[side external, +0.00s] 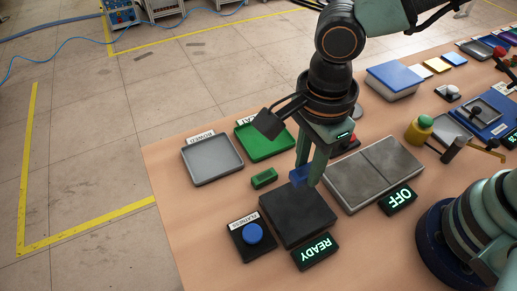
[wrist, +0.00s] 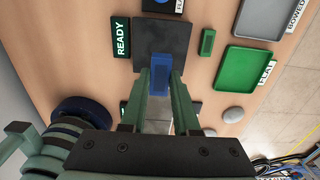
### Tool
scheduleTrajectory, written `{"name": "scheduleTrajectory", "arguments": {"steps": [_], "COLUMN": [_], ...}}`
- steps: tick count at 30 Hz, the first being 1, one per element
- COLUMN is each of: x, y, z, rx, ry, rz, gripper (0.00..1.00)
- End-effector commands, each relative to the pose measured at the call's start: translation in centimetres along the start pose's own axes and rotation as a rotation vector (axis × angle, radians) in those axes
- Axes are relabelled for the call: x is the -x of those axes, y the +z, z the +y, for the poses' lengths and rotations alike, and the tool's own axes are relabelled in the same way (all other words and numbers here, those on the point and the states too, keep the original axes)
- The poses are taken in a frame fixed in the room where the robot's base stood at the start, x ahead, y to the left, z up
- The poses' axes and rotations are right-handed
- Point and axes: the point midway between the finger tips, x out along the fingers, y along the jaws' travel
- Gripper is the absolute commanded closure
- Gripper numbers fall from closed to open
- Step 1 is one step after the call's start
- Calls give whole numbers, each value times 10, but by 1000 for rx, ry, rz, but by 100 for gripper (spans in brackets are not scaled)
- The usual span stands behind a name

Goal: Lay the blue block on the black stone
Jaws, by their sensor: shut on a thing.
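The blue block (side external: 298,176) is held between the two green fingers of my gripper (side external: 311,168). In the wrist view the blue block (wrist: 160,75) sits between the fingertips (wrist: 160,78), overlapping the near edge of the black stone. The black stone (side external: 298,216) is a dark square slab lying flat on the table; it also shows in the wrist view (wrist: 162,35). In the side view the block is at the stone's back edge. I cannot tell whether it touches the stone.
A green block (side external: 264,178) lies behind the stone. A grey tray (side external: 212,160) and a green tray (side external: 262,141) stand beyond it. A blue button (side external: 252,233) is left of the stone, a READY display (side external: 315,250) in front, and grey plates (side external: 372,172) to the right.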

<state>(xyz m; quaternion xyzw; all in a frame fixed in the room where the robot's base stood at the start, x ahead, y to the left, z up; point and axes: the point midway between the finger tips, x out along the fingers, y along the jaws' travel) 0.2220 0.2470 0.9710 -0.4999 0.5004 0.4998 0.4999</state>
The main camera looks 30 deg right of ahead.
Motion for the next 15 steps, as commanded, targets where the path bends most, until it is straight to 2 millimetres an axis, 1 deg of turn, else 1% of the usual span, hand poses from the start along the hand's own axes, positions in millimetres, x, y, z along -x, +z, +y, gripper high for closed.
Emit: {"name": "scheduleTrajectory", "arguments": {"steps": [1, 3, 6, 9, 13, 15], "x": [-14, -30, -49, -61, -69, -76], "y": [-1, -1, -1, 0, 0, 0], "z": [1, 1, 0, 0, 0, 0], "rx": [0, 0, 0, 0, 0, 0], "ry": [5, 5, 3, 2, 0, 1], "rz": [5, 5, 3, 2, 1, 1], "gripper": [100, 100, 100, 100, 100, 100]}}
